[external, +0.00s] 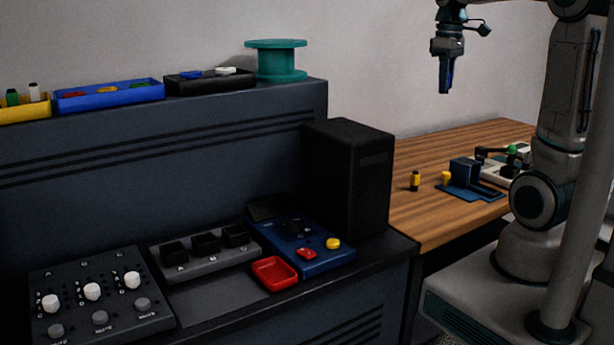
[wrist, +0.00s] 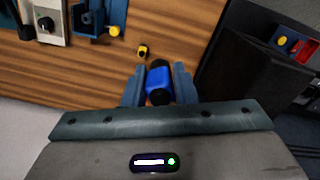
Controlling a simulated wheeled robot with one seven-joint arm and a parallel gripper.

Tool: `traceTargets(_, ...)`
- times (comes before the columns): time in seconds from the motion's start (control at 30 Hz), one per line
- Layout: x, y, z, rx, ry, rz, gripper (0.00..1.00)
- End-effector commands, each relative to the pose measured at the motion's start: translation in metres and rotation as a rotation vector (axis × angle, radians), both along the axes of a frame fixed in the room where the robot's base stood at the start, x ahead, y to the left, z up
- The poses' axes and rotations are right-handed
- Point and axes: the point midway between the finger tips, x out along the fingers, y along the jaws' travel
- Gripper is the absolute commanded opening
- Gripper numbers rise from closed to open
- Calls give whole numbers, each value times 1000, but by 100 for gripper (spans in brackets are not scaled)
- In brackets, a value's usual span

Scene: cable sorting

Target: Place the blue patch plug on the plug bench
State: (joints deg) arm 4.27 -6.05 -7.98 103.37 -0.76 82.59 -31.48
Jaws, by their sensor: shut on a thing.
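My gripper (external: 446,88) is raised high in the external view, above and behind the wooden table (external: 455,140). In the wrist view my gripper (wrist: 157,75) is shut on the blue patch plug (wrist: 158,80), a blue cylinder with black ends. The plug is in the air, apart from the surfaces below. In the external view a little blue (external: 450,80) shows between the fingers. No label names the plug bench; the wooden table also shows in the wrist view (wrist: 120,70), below the plug.
On the wooden table stand a yellow-and-black plug (external: 415,181), a blue holder (external: 466,180) and a pale device (external: 500,168). Left are a black box (external: 348,178), a blue panel (external: 310,262), a red tray (external: 275,273) and a grey socket block (external: 200,262). The table's near-left part is clear.

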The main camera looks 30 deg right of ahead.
Motion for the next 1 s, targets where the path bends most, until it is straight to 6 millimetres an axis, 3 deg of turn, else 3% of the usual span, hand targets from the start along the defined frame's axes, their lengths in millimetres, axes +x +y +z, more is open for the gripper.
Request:
traceTargets(0.1, -30, -29, -6, 0, -1, -86, 2)
traceTargets(0.4, -80, -65, -19, 0, 1, -216, 2)
traceTargets(0.57, -77, -63, -49, 1, 5, -208, 2)
traceTargets(1.0, -77, -62, -174, 1, 8, -207, 2)
